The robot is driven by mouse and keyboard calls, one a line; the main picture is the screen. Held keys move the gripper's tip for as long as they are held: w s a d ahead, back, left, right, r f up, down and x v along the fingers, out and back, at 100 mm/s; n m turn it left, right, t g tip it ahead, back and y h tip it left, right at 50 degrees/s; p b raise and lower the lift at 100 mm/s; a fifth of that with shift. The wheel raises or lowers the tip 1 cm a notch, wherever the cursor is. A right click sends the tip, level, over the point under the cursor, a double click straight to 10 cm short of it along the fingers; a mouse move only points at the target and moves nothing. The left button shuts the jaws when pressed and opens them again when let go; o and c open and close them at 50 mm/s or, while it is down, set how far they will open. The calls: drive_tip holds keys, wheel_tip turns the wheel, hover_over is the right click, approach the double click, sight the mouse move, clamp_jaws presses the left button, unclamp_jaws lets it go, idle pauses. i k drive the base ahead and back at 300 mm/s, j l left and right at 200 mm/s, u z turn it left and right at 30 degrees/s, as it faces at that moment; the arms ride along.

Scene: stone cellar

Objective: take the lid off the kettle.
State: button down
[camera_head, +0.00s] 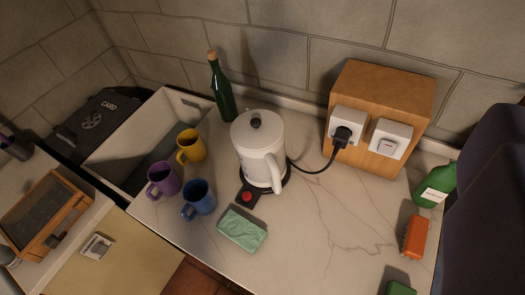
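The white kettle (257,153) stands upright on its black base (250,196) on the pale marble counter. Its round white lid (246,133) sits on top and has a dark knob (255,123) in the middle. The handle (275,172) points toward the lower right of the picture. A red button (247,196) shows on the front of the base. My gripper is not in view, so I cannot see whether it is open or shut.
A purple mug (162,180), blue mug (199,198) and yellow mug (191,147) stand left of the kettle. A green bottle (222,92) stands behind. A cord (315,169) runs right to the wooden socket box (378,95). Green cloth (242,231) lies in front. The counter's right-middle is clear.

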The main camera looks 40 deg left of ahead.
sight(257, 130)
drive_tip(key=i+j+u, duration=0.1)
drive_tip(key=j, duration=0.25)
drive_tip(key=i+j+u, duration=0.1)
drive_tip(key=j, duration=0.25)
drive_tip(key=i+j+u, duration=0.1)
drive_tip(key=i+j, duration=0.15)
drive_tip(key=i+j+u, duration=0.1)
drive_tip(key=j, duration=0.35)
drive_tip(key=i, duration=0.05)
